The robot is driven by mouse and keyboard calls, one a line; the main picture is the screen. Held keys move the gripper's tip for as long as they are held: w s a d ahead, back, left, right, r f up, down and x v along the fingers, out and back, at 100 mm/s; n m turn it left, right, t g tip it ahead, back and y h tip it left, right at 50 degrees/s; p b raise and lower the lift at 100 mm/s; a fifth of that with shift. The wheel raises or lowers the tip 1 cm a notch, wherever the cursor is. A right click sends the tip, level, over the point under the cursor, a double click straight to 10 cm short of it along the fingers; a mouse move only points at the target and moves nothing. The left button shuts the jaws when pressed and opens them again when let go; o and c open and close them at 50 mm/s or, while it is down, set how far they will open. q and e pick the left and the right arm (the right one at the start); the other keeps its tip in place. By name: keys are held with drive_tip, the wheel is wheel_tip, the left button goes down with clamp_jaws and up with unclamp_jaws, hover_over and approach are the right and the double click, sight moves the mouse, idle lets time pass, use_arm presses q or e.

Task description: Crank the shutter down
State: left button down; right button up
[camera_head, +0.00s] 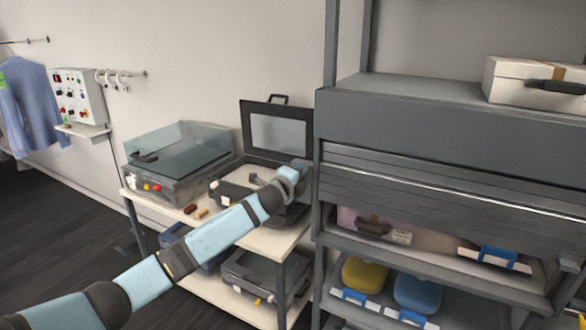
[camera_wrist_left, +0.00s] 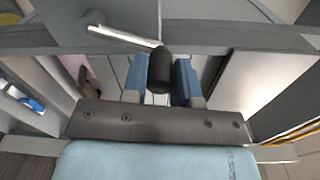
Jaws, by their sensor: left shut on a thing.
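The slatted grey shutter (camera_head: 440,193) hangs partway down the front of the tall grey shelf unit, with open shelf space below it. In the left wrist view a crank shows as a bright metal arm (camera_wrist_left: 122,36) with a black knob (camera_wrist_left: 160,62) at its end. My left gripper (camera_wrist_left: 160,82) has its blue fingers on both sides of the knob and is shut on it. In the head view my left arm reaches to the left side of the shelf unit; the crank and fingertips are hidden there. My right gripper is not in view.
A white table (camera_head: 262,240) left of the shelf unit holds a clear-lidded case (camera_head: 165,180) and an open dark case (camera_head: 277,125), close to my left arm. Below the shutter are a yellow item (camera_head: 364,274) and a blue item (camera_head: 418,292). A white case (camera_head: 520,82) sits on top.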

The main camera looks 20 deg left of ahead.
use_arm(q)
drive_tip(key=shift+d+f+m, duration=0.2)
drive_tip(key=shift+d+m, duration=0.3)
drive_tip(key=shift+m, duration=0.3)
drive_tip(key=shift+d+f+m+p, duration=0.15)
drive_tip(key=shift+d+m+p, duration=0.05)
drive_tip(key=shift+m+p, duration=0.15)
drive_tip(key=shift+s, duration=0.1)
drive_tip(key=c, duration=0.9)
unclamp_jaws()
drive_tip(key=s, duration=0.4)
drive_tip(key=s+b, duration=0.1)
drive_tip(key=s, duration=0.4)
drive_tip(key=s+a+b, duration=0.1)
drive_tip(key=s, duration=0.3)
drive_tip(key=shift+s+r, duration=0.2)
drive_tip(key=shift+s, duration=0.15)
